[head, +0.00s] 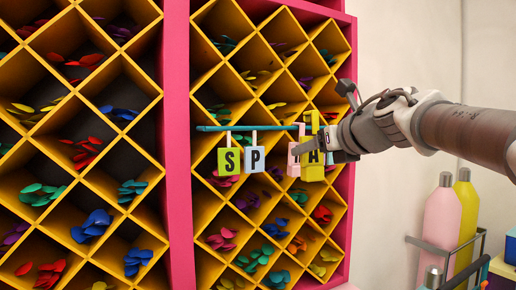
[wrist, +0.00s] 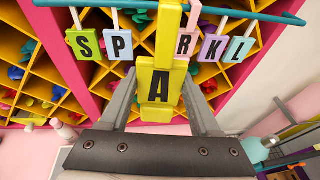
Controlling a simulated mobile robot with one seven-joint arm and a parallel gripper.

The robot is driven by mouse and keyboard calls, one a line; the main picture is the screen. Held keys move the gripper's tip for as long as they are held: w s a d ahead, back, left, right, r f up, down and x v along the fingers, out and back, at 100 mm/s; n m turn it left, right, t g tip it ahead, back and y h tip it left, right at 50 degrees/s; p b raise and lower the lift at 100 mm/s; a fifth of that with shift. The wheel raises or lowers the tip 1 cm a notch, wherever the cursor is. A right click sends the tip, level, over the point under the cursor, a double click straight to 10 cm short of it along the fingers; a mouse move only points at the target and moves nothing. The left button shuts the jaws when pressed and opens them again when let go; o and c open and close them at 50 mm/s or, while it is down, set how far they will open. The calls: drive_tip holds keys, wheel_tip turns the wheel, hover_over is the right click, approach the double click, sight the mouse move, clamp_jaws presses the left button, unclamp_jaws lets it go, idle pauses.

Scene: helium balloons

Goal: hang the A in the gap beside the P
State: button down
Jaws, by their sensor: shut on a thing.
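The yellow A tag (wrist: 158,90) is between the two fingers of my gripper (wrist: 160,77), which is shut on it. The A is upright, and its yellow stem crosses in front of the teal rail (wrist: 240,12) in the wrist view; I cannot tell whether it touches the rail. Behind the A, the gap lies between the blue P tag (wrist: 118,45) and the pink R tag (wrist: 186,42). In the head view my gripper (head: 318,150) partly covers the A (head: 314,171), to the right of the P (head: 254,160) and partly in front of a pink tag (head: 293,160).
A green S tag (head: 228,161) hangs left of the P. K (wrist: 212,47) and L (wrist: 238,49) tags hang right of the R. Yellow diamond shelving (head: 205,100) with coloured balloons stands behind the rail. Pink (head: 441,220) and yellow (head: 465,215) cylinders stand at the right wall.

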drive_tip(key=w+a, duration=0.1)
drive_tip(key=w, duration=0.1)
drive_tip(key=w+a+p, duration=0.1)
drive_tip(key=w, duration=0.2)
drive_tip(key=w+a+p, duration=0.1)
drive_tip(key=w, duration=0.1)
drive_tip(key=shift+w, duration=0.2)
drive_tip(key=shift+w+p, duration=0.1)
drive_tip(key=shift+p, duration=0.2)
drive_tip(key=shift+w+a+p, duration=0.3)
drive_tip(key=shift+w, duration=0.2)
drive_tip(key=shift+w, duration=0.15)
drive_tip(key=shift+w+a+p, duration=0.2)
drive_tip(key=shift+w+p, duration=0.1)
drive_tip(key=shift+w, duration=0.05)
drive_tip(key=shift+w+a, duration=0.15)
drive_tip(key=shift+w, duration=0.3)
drive_tip(key=shift+w+a+p, duration=0.3)
drive_tip(key=shift+w+p, duration=0.3)
drive_tip(key=shift+w, duration=0.05)
idle(0.6)
